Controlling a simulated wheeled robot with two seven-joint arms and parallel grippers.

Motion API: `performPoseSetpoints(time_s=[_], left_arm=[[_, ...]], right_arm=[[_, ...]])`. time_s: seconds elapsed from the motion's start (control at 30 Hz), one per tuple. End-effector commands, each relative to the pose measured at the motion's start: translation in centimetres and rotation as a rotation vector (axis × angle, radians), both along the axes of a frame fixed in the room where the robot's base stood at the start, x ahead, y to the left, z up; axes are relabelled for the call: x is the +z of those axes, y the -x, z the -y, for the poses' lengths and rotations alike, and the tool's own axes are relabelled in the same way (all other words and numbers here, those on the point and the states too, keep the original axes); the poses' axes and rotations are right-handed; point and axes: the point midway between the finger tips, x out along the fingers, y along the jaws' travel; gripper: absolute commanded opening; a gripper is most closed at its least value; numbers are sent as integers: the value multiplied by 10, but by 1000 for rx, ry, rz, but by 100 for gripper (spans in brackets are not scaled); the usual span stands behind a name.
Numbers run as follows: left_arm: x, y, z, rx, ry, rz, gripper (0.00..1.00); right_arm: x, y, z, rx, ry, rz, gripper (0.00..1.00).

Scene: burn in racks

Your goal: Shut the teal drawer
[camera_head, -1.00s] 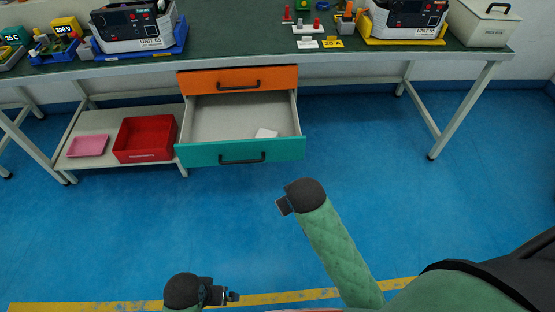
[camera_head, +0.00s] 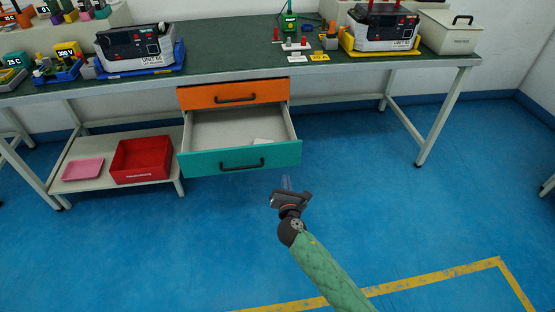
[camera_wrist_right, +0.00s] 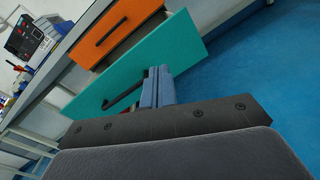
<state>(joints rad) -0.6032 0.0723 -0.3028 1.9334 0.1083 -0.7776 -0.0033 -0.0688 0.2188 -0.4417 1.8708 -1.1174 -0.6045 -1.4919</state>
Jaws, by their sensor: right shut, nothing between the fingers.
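The teal drawer (camera_head: 205,166) stands open below the orange drawer, under the bench. Its dark handle (camera_head: 242,165) is on the front face, and a small white item (camera_head: 263,141) lies inside. My right gripper (camera_head: 286,184) is shut and empty, in front of and below the drawer's right part. In the right wrist view the shut fingers (camera_wrist_right: 158,86) appear beside the right end of the handle (camera_wrist_right: 123,94), in front of the teal face (camera_wrist_right: 180,50); I cannot tell whether they touch. My left gripper is out of view.
The orange drawer (camera_head: 203,97) is shut above. A low shelf on the left holds a red bin (camera_head: 142,161) and a pink tray (camera_head: 83,169). The bench top (camera_head: 225,61) carries test units. The blue floor (camera_head: 400,215) in front is clear.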

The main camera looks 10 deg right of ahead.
Motion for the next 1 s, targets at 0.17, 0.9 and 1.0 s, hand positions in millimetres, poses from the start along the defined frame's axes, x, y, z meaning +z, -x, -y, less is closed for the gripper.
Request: performPoseSetpoints(time_s=[0.17,0.9,1.0], left_arm=[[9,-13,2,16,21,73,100],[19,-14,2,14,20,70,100],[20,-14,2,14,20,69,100]], right_arm=[[9,-1,-16,89,269,28,0],[11,-77,-18,97,395,26,0],[10,-94,-18,97,395,26,0]])
